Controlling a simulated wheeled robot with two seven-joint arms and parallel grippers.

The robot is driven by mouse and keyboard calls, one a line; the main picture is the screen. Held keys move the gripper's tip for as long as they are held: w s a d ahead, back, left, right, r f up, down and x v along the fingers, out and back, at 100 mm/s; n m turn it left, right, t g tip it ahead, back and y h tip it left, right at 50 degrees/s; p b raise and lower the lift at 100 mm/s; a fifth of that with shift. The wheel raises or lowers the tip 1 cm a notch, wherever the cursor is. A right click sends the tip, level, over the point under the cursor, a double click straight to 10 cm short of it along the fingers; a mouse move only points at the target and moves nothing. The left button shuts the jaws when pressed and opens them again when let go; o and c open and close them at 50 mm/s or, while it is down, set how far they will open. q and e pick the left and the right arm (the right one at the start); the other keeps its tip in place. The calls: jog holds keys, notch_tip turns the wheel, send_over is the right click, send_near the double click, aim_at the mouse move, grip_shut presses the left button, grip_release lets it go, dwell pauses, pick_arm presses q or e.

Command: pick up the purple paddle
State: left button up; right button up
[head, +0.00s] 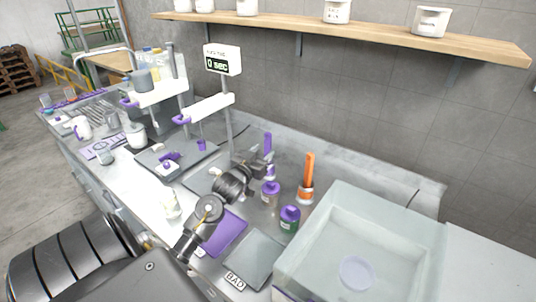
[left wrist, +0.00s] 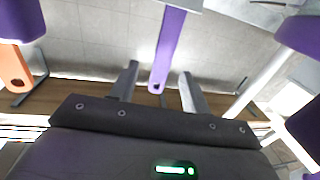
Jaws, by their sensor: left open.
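The purple paddle (head: 267,142) stands upright near the back wall in the head view, its lower part hidden by my left gripper and the bottle in front. My left gripper (head: 262,160) is right at it, reaching over the bench. In the left wrist view the purple paddle (left wrist: 170,45) hangs between the two spread fingers of my left gripper (left wrist: 158,82), with a gap on each side. The jaws are open and do not hold it. My right gripper is not in view.
An orange paddle (head: 309,168) stands to the right. Purple-capped bottles (head: 289,218) stand in front of it. A clear water tub (head: 420,245) fills the right of the bench. A purple mat (head: 228,232) and a grey mat (head: 262,255) lie in front. A timer (head: 222,60) stands behind.

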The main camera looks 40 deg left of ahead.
aim_at(267, 145)
pick_arm(q)
jog(key=shift+w+r, duration=0.15)
jog(key=p+x, duration=0.2)
jog(key=x, duration=0.3)
jog(key=shift+a+r, duration=0.1)
jog(key=shift+a, duration=0.1)
grip_shut()
